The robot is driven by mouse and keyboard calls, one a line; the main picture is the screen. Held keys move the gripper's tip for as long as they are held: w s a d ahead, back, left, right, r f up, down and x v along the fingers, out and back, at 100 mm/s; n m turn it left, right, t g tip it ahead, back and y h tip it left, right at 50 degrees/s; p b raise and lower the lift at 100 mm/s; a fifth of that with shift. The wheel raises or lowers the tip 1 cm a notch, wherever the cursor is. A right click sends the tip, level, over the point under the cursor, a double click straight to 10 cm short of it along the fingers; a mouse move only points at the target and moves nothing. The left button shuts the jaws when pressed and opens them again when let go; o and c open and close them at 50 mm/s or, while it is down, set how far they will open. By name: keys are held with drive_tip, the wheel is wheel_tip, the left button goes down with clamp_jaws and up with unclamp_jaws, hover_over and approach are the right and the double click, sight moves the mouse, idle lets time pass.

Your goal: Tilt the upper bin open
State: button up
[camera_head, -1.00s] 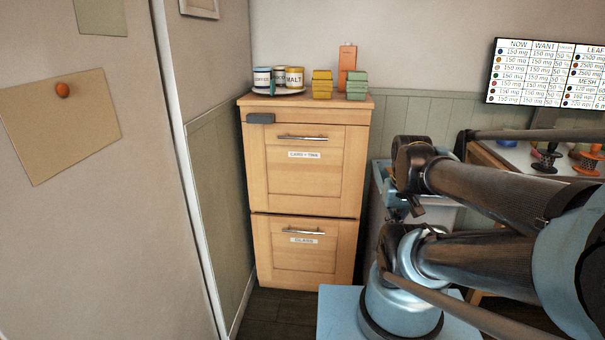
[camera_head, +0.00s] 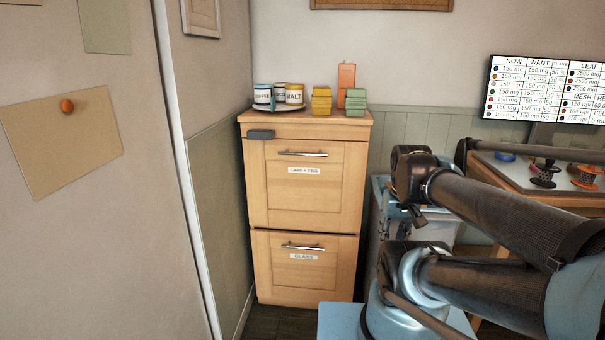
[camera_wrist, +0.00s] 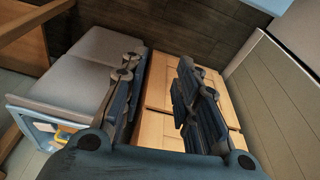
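The upper bin (camera_head: 302,196) is the top wooden front of a cabinet, with a metal bar handle (camera_head: 302,153) and a "CARD + TINS" label. It is closed, flush with the cabinet. The lower bin (camera_head: 303,279), labelled "GLASS", is also closed. In the wrist view, my gripper (camera_wrist: 160,82) has its two dark fingers spread apart with nothing between them. Wooden cabinet fronts (camera_wrist: 182,75) show beyond and between the fingers, and no contact is visible. My arm is right of the cabinet in the head view, where the fingertips cannot be made out clearly.
A panelled wall (camera_head: 217,206) is close on the left. A desk with spools (camera_head: 545,173) is at right. Floor shows before the cabinet.

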drive_tip(key=w+a+r+n, duration=0.3)
drive_tip(key=w+r+n, duration=0.1)
drive_tip(key=w+r, duration=0.5)
wheel_tip(320, 180, up, 21)
drive_tip(key=n, duration=1.3)
hover_over(303, 154)
drive_tip(key=s, duration=0.3)
drive_tip(key=w+f, duration=0.1)
drive_tip(key=f, duration=0.4)
drive_tip(key=w+f, duration=0.1)
drive_tip(key=f, duration=0.5)
drive_tip(key=w+f, duration=0.1)
drive_tip(key=f, duration=0.4)
drive_tip(key=shift+d+f, duration=0.1)
drive_tip(key=shift+f, duration=0.05)
clamp_jaws()
